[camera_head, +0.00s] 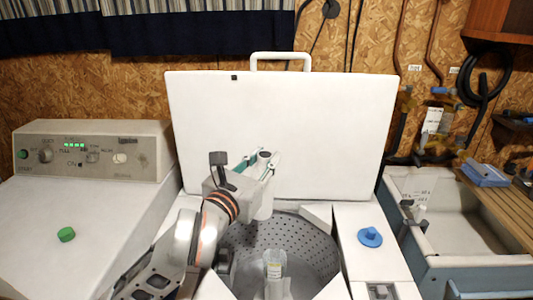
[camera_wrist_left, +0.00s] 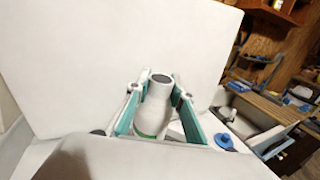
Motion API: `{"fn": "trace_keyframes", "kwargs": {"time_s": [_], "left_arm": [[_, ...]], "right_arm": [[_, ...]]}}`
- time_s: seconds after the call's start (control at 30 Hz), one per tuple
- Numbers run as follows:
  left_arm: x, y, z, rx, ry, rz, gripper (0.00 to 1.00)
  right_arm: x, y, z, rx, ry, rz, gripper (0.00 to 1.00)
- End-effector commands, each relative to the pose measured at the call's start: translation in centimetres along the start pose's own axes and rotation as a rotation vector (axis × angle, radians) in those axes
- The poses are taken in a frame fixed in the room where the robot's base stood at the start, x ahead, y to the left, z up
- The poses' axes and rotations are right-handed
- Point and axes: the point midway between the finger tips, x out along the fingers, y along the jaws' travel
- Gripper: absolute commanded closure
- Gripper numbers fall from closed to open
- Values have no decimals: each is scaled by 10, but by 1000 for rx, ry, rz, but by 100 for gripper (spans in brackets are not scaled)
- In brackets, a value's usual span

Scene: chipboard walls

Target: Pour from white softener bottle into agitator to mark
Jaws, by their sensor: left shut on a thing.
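My left gripper (camera_head: 261,163) is shut on the white softener bottle (camera_head: 264,205), with one teal-lined finger on each side. The bottle looks about upright, with its dark open mouth at the top, over the back of the perforated drum (camera_head: 310,240). In the left wrist view the gripper (camera_wrist_left: 160,108) holds the bottle (camera_wrist_left: 156,108), and a green band shows low on it. The agitator (camera_head: 274,272) stands in the drum, in front of and below the bottle. Its top is pale and clear-looking, with a yellowish patch; I cannot make out the mark. My right gripper is not in view.
The raised white lid (camera_head: 300,125) stands behind the drum. A blue cap (camera_head: 370,237) sits on the right-hand top surface. A green cap (camera_head: 66,234) lies on the left machine, below its control panel (camera_head: 95,150). A sink (camera_head: 440,225) is at the right.

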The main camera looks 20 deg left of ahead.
Motion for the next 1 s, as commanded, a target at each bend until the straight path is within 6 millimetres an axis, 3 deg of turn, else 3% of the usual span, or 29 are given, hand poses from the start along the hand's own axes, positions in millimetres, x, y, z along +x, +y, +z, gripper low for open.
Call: {"fn": "trace_keyframes", "kwargs": {"time_s": [0.2, 0.37, 1.0], "left_arm": [[0, 0, -19, 140, -22, 1, 100], [0, 0, -21, 155, -27, 2, 100], [0, -4, -70, 376, -61, 3, 100]], "right_arm": [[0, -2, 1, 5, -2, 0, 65], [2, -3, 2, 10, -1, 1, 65], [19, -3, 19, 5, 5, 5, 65]]}}
